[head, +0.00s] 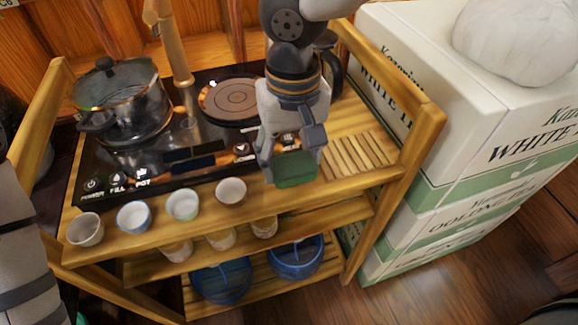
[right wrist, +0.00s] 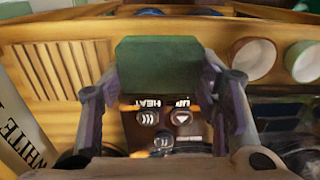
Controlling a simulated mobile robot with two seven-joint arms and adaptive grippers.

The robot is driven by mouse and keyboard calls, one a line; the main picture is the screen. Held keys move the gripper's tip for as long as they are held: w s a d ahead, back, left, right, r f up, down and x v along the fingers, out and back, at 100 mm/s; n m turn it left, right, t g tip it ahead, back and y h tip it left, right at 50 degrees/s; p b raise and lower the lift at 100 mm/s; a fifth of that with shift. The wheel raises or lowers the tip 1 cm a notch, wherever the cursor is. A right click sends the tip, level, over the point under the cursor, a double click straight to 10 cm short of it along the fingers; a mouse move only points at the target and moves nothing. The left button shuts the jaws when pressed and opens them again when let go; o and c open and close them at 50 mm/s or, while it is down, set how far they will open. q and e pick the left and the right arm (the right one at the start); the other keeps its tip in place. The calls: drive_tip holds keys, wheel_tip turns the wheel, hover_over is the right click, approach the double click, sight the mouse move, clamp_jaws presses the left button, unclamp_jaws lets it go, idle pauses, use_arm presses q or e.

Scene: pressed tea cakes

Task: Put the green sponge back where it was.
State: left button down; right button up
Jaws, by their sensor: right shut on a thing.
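The green sponge (head: 295,169) is between the fingers of my right gripper (head: 291,160), which is shut on it. In the right wrist view the sponge (right wrist: 158,63) fills the space between the fingertips (right wrist: 157,80). The head view shows it over the cart's top shelf, between the row of cups and the slatted wooden panel (head: 354,156). I cannot tell whether its underside touches anything. My left gripper is not in view.
Several small cups (head: 183,205) line the front edge of the top shelf. A glass pot (head: 124,105) and a round hot plate (head: 233,99) are behind. A dark kettle (head: 332,70) stands near the cart's right post. Stacked white tea boxes (head: 470,120) flank the cart.

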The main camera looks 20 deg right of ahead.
sight(290, 171)
drive_tip(key=shift+w+a+f, duration=0.1)
drive_tip(key=shift+w+f, duration=0.05)
drive_tip(key=shift+f, duration=0.85)
drive_tip(key=shift+w+f, duration=0.15)
drive_tip(key=shift+f, duration=0.8)
drive_tip(key=shift+f, duration=0.1)
drive_tip(key=shift+f, duration=0.1)
drive_tip(key=o, duration=1)
wheel_tip(290, 171, up, 12)
drive_tip(key=shift+r, duration=0.25)
